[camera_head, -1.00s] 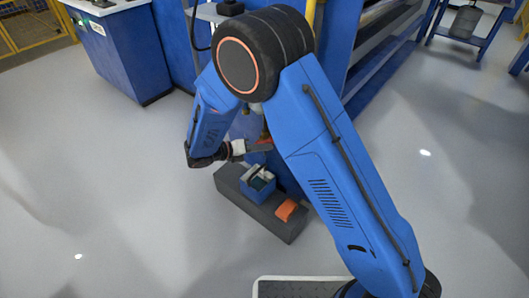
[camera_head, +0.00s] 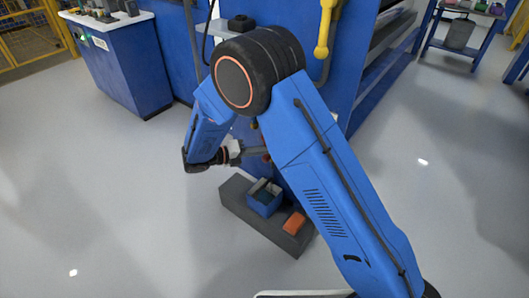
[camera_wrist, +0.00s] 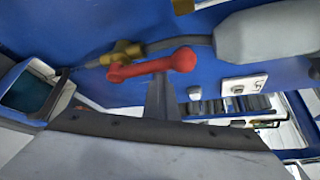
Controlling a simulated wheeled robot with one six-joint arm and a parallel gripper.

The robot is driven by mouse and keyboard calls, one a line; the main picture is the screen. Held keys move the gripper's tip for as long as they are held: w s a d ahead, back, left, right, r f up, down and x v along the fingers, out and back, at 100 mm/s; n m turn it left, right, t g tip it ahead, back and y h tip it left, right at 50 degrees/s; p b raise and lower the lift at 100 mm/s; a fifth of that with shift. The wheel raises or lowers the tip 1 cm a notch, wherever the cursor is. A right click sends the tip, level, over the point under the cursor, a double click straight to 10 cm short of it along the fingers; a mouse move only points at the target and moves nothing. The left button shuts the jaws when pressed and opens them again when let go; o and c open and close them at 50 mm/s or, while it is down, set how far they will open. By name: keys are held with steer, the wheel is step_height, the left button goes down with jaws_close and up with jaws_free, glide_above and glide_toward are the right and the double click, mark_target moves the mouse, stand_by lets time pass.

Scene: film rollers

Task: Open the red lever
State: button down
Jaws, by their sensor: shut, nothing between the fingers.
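The red lever (camera_wrist: 150,67) shows in the wrist view as a red bar with a rounded knob at its right end. Its left end meets a brass valve fitting (camera_wrist: 125,52) on a pipe along the blue machine wall. My gripper (camera_wrist: 160,84) is shut and empty; its narrow grey fingers point up at the lever's middle, just below it in the picture. I cannot tell whether they touch it. In the head view my gripper (camera_head: 258,153) is by the machine's side, partly hidden by my arm. Only a small red bit of the lever shows there.
A dark grey block (camera_head: 236,199) on the floor below my gripper carries a blue bin (camera_head: 265,205) and an orange piece (camera_head: 294,223). A blue cabinet (camera_head: 130,70) stands at the back left. The grey floor left and right is clear.

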steer(key=shift+w+a+r, duration=0.15)
steer(key=shift+w+a, duration=0.1)
steer(key=shift+a, duration=0.05)
stand_by(0.4)
steer(key=s+d, duration=0.3)
steer(key=s+a, duration=0.4)
steer(key=a, duration=0.5)
steer(key=shift+a, duration=0.15)
steer(key=shift+s, duration=0.1)
